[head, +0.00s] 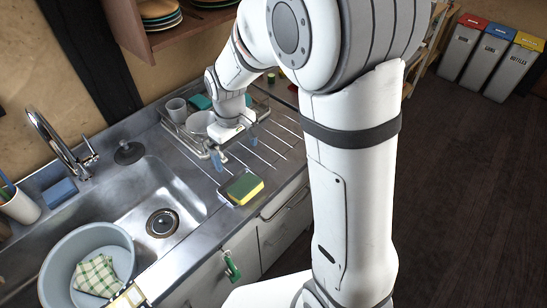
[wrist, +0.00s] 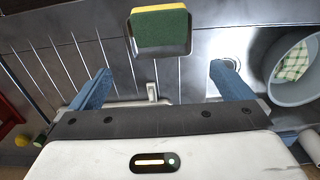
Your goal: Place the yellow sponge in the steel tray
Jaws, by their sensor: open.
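The yellow sponge (head: 244,187) has a dark green face on top. It lies in the small steel tray (head: 225,197) on the ribbed drainer, near the counter's front edge. In the wrist view, the sponge (wrist: 160,27) is at the top centre, with the tray's rim (wrist: 161,53) showing around its lower side. My gripper (head: 235,153) is open and empty above the drainer, behind the sponge and apart from it. In the wrist view, the two blue fingers (wrist: 163,68) are spread wide, with nothing between them.
The sink (head: 150,205) is left of the tray, with a tap (head: 60,145) behind it. A grey-blue tub (head: 62,250) holding a checked cloth (head: 96,276) stands at the front left. A dish rack with cups (head: 176,110) is behind my gripper. A shelf with plates hangs above.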

